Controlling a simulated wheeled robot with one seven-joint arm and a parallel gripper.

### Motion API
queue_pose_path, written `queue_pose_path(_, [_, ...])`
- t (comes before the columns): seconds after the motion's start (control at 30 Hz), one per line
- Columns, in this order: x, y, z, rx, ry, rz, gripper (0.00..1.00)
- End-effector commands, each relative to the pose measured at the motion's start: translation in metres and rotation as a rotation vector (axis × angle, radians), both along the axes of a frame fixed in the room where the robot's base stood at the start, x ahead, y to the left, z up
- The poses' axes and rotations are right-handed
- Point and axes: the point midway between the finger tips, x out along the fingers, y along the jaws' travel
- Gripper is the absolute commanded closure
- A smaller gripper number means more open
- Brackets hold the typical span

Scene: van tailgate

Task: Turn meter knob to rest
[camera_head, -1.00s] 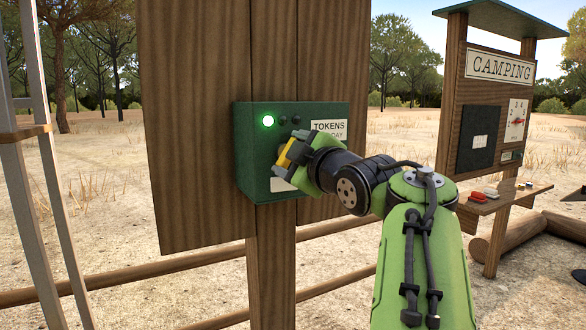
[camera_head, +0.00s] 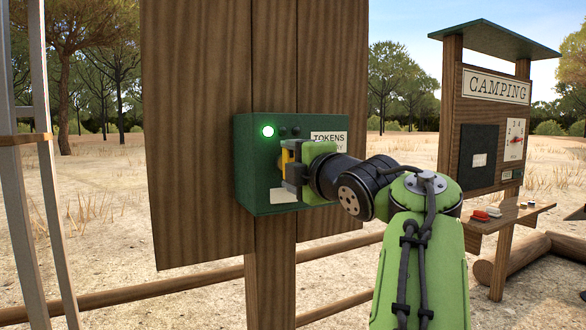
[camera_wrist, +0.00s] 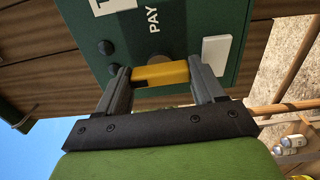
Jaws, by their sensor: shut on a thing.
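The green meter box (camera_head: 250,185) is fixed to a wooden post and board. The yellow bar-shaped knob (camera_wrist: 160,73) sits on the box face and stands about upright in the head view (camera_head: 288,155). My gripper (camera_wrist: 159,70) is shut on the knob, one finger on each side. It reaches in from the right in the head view (camera_head: 291,165) and hides part of the box face. Any marks around the knob are hidden.
A white TOKENS label (camera_head: 328,138) and a white plate (camera_wrist: 216,52) are on the box face. A camping board (camera_head: 470,125) with a shelf (camera_head: 515,215) of small items stands at right. A metal frame (camera_head: 20,190) stands at left. Low wooden rails run behind.

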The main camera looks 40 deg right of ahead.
Motion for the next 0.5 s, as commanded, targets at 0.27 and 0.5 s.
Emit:
queue_pose_path(0.27, [0.0005, 0.0001, -0.0017, -0.011, 0.009, 0.002, 0.62])
queue_pose_path(0.5, [0.0006, 0.0003, -0.0019, -0.01, 0.009, 0.003, 0.22])
